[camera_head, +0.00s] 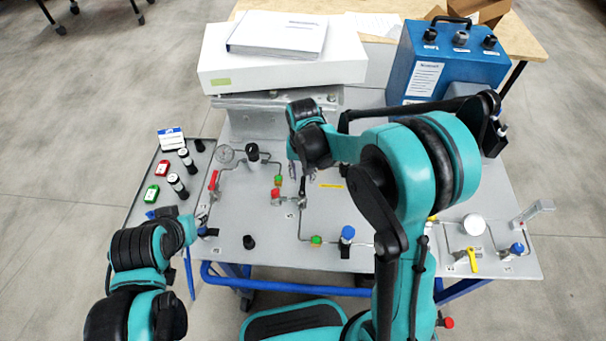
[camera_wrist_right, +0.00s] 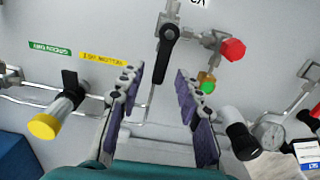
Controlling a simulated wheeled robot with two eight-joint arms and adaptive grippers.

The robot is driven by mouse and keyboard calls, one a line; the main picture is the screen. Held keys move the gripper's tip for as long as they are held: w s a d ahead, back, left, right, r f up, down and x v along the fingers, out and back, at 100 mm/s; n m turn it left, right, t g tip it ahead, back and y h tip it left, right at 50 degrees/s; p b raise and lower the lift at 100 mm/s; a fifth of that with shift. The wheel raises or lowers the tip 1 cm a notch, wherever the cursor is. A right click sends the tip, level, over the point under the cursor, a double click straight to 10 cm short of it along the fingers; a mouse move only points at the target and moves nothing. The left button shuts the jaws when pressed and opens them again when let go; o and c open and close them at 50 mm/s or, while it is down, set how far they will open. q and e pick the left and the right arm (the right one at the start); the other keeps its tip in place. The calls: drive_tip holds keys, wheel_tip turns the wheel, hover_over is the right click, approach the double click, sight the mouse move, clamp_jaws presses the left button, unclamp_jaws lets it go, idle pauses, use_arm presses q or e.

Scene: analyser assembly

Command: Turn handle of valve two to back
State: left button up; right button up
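The valve with a black lever handle (camera_wrist_right: 169,50) stands on the grey panel, below a partly cut-off label that seems to read V2. In the right wrist view the handle points down from its metal body towards the gap between my fingers. In the head view the handle (camera_head: 302,186) points towards the back of the panel. My right gripper (camera_wrist_right: 160,98) is open, its two purple-padded fingers apart with nothing between them. In the head view my right gripper (camera_head: 301,172) is just behind the handle. My left gripper (camera_head: 202,211) is near the panel's left edge, its fingers unclear.
A red knob (camera_wrist_right: 232,49) and green fitting (camera_wrist_right: 207,86) sit close beside the valve. A black-capped cylinder (camera_head: 253,152), gauge (camera_head: 226,154) and red lever (camera_head: 213,180) are further left. A white box (camera_head: 280,65) and blue case (camera_head: 450,62) stand at the back.

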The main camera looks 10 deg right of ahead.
sight(303, 179)
wheel_tip(303, 179, up, 12)
idle(0.6)
idle(0.4)
